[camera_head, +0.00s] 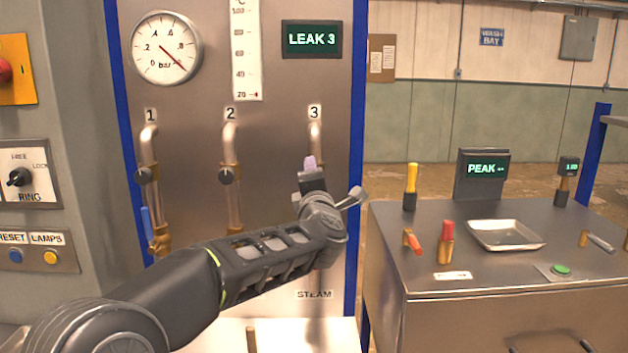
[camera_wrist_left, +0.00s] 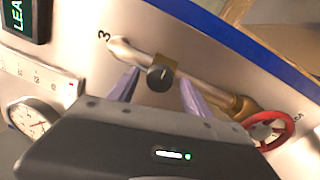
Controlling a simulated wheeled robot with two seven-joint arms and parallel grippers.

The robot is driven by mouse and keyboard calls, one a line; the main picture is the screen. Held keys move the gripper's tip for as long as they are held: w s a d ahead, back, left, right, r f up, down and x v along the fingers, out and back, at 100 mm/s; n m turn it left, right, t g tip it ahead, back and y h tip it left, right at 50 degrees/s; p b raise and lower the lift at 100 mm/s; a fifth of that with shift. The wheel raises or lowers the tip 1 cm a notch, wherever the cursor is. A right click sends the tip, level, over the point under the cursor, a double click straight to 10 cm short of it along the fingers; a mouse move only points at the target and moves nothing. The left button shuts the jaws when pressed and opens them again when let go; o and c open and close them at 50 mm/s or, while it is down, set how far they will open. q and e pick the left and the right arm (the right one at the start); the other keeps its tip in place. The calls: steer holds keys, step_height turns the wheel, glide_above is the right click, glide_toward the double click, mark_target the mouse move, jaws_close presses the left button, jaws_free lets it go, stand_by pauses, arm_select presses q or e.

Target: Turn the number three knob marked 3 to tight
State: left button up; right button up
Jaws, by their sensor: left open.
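The number three knob (camera_wrist_left: 160,77) is a small dark round knob on a brass fitting of pipe 3, below the label 3 (camera_wrist_left: 104,36). In the head view my left arm hides this knob; only the top of pipe 3 (camera_head: 315,136) and its label show there. My left gripper (camera_wrist_left: 158,88) is open in the wrist view, with one pale purple finger on each side of the knob. I cannot tell whether the fingers touch it. In the head view the left gripper (camera_head: 309,165) is over pipe 3. The display (camera_head: 311,39) reads LEAK 3. My right gripper is out of view.
Knobs 1 (camera_head: 143,175) and 2 (camera_head: 226,176) sit on pipes to the left. A red handwheel (camera_wrist_left: 270,130) is on the pipe below knob 3. A steel bench (camera_head: 470,278) with tools and a tray (camera_head: 505,247) stands to the right.

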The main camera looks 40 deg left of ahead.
arm_select(q)
steer(key=shift+s, duration=0.1)
steer(key=b+v, duration=0.2)
steer(key=v, duration=0.5)
steer(key=shift+s+d, duration=0.25)
